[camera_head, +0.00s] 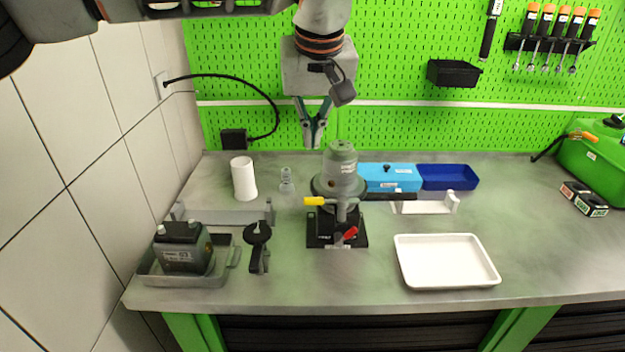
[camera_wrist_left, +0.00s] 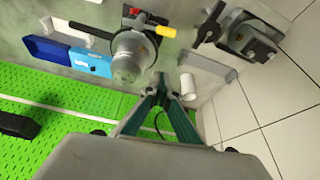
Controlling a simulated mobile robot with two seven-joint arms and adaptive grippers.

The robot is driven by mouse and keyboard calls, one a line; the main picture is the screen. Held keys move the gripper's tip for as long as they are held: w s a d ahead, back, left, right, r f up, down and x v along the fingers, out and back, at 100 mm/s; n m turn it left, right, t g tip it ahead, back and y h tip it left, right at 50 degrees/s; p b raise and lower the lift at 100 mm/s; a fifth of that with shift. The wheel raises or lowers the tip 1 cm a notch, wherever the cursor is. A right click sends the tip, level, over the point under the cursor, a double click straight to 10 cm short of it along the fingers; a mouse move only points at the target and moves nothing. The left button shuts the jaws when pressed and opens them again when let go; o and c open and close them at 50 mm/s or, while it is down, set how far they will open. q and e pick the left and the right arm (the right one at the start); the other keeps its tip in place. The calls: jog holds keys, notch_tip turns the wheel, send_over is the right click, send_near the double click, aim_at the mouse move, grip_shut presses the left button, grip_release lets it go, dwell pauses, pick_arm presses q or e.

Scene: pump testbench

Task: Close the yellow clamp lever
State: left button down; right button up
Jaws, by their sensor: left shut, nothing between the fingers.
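The yellow clamp lever (camera_head: 315,201) sticks out to the left from the front of the grey pump (camera_head: 340,172) on its black base (camera_head: 322,236) in the head view. It also shows in the left wrist view (camera_wrist_left: 165,32). A red lever (camera_head: 349,233) sits lower, on the right of the base. My left gripper (camera_head: 315,144) hangs behind and above the pump, pointing down, apart from the lever. Its fingertips (camera_wrist_left: 160,76) meet with nothing between them. My right gripper is not seen.
A white cylinder (camera_head: 243,178) and a small clear piece (camera_head: 287,180) stand left of the pump. Blue boxes (camera_head: 447,177) lie behind right, a white tray (camera_head: 447,260) front right. A black tool (camera_head: 258,246) and a grey tray with a dark device (camera_head: 183,248) are front left.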

aim_at(332, 200)
pick_arm(q)
notch_tip(332, 200, down, 10)
jog(key=shift+s+f, duration=0.2)
jog(key=shift+f, duration=0.05)
dwell(0.5)
jog(key=shift+s+d, duration=0.1)
